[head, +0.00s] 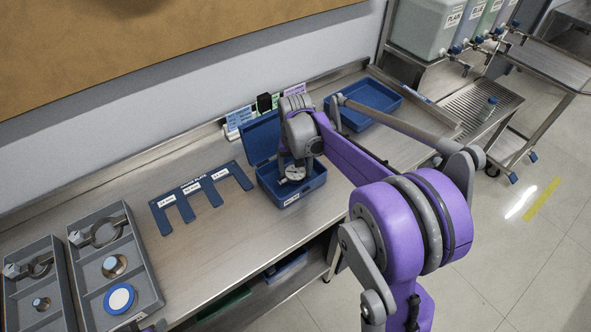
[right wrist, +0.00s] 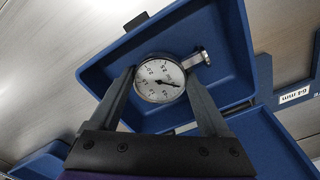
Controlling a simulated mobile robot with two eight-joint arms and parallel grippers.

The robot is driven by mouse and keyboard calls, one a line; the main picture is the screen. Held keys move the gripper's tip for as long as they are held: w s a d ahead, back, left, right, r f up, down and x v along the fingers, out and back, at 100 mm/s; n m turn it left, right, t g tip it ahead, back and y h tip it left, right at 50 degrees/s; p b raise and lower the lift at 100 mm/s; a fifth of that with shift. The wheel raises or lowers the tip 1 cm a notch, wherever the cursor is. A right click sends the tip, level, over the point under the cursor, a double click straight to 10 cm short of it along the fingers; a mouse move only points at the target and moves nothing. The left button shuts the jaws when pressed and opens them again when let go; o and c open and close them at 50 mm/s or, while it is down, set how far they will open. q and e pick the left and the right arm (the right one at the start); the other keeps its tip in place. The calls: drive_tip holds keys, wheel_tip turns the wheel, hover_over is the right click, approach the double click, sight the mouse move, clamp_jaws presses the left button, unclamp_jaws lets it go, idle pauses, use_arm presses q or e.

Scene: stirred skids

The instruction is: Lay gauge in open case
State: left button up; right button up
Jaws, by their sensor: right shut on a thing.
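The gauge (right wrist: 160,78) is a round white dial with a metal rim and a short stem. My right gripper (head: 293,172) is shut on the gauge, with one finger on each side of it in the right wrist view. The dial (head: 292,174) also shows in the head view, over the open blue case (head: 290,203). The case lid (head: 259,137) stands raised at the back left. In the right wrist view the blue case (right wrist: 108,72) is behind the gauge. I cannot tell whether the gauge touches the case floor.
A blue gauge plate (head: 202,178) with slots lies left of the case. Grey trays (head: 150,290) with metal parts are at the far left. An empty blue tray (head: 372,97) sits behind my right arm. Small coloured cards stand along the wall.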

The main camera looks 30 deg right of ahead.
sight(295, 173)
drive_tip(key=shift+f, duration=0.2)
drive_tip(key=o, duration=1.3)
drive_tip(key=shift+r, duration=0.15)
wheel_tip(295, 173, up, 11)
drive_tip(key=s+a+f+n+t, duration=0.1)
drive_tip(key=s+a+f+n, duration=0.1)
drive_tip(key=s, duration=0.5)
drive_tip(key=s+a+f+n+t, duration=0.2)
drive_tip(key=s+a+f, duration=0.2)
drive_tip(key=s, duration=0.3)
drive_tip(key=s+a+f+n+t, duration=0.1)
drive_tip(key=s+a+f+t, duration=0.1)
drive_tip(key=s+a, duration=0.3)
drive_tip(key=shift+s+a+f+n+p, duration=0.15)
drive_tip(key=shift+s+f+n+p, duration=0.1)
drive_tip(key=shift+s, duration=0.3)
drive_tip(key=shift+s+a+f+n+p, duration=0.15)
drive_tip(key=shift+s+f, duration=0.1)
drive_tip(key=shift+s, duration=0.3)
